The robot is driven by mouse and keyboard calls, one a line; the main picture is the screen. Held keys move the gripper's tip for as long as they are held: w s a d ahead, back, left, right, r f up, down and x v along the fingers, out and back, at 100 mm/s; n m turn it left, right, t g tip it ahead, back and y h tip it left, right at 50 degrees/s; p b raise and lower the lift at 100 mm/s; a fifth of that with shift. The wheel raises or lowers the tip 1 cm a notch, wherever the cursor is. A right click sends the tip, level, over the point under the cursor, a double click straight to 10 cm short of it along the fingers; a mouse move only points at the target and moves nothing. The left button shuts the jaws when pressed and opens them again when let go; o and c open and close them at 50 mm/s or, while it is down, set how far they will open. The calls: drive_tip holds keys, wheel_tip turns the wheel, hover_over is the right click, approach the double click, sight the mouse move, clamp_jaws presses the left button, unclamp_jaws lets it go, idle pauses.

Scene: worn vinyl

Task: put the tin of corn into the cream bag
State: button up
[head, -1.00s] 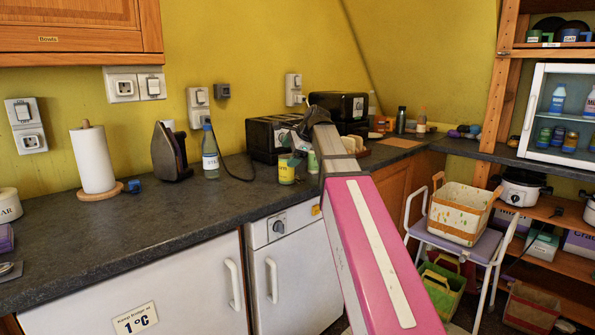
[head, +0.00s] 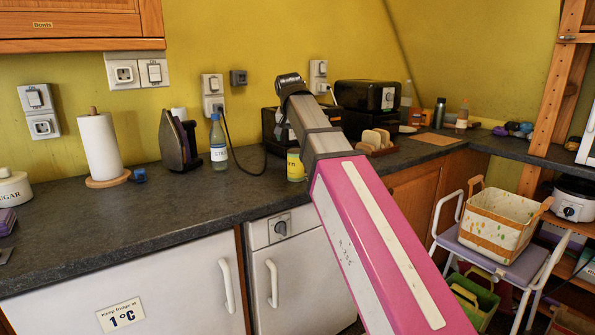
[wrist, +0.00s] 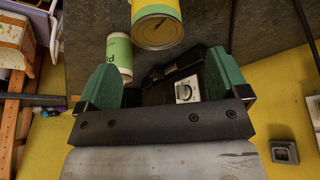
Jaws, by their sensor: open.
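The tin of corn, a yellow tin (head: 295,165), stands on the dark counter in the head view, partly hidden by my arm. In the wrist view, a yellow tin with a green band (wrist: 158,24) is at the top edge, cut off, its metal end facing the camera. My gripper (wrist: 160,82) is open with green finger pads, nothing held; the tin lies beyond the fingertips. In the head view my arm's end is above the tin, the fingers not clear. The cream bag (head: 498,225), spotted with tan handles, stands open-topped on a stool at right.
A green tin (wrist: 120,55) is beside the yellow one in the wrist view. A glass bottle (head: 218,145), an iron (head: 178,145) and a black toaster (head: 365,105) stand nearby. The stool (head: 492,250) has white side rails. A green crate (head: 472,300) is beneath it.

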sight(296, 151)
drive_tip(key=x, duration=0.3)
drive_tip(key=shift+f, duration=0.2)
drive_tip(key=shift+s+x, duration=0.2)
drive_tip(key=shift+x, duration=1.15)
drive_tip(key=shift+s+x, duration=0.15)
drive_tip(key=shift+x, duration=1.25)
drive_tip(key=shift+f, duration=0.1)
drive_tip(key=shift+c, duration=0.2)
drive_tip(key=c, duration=1.2)
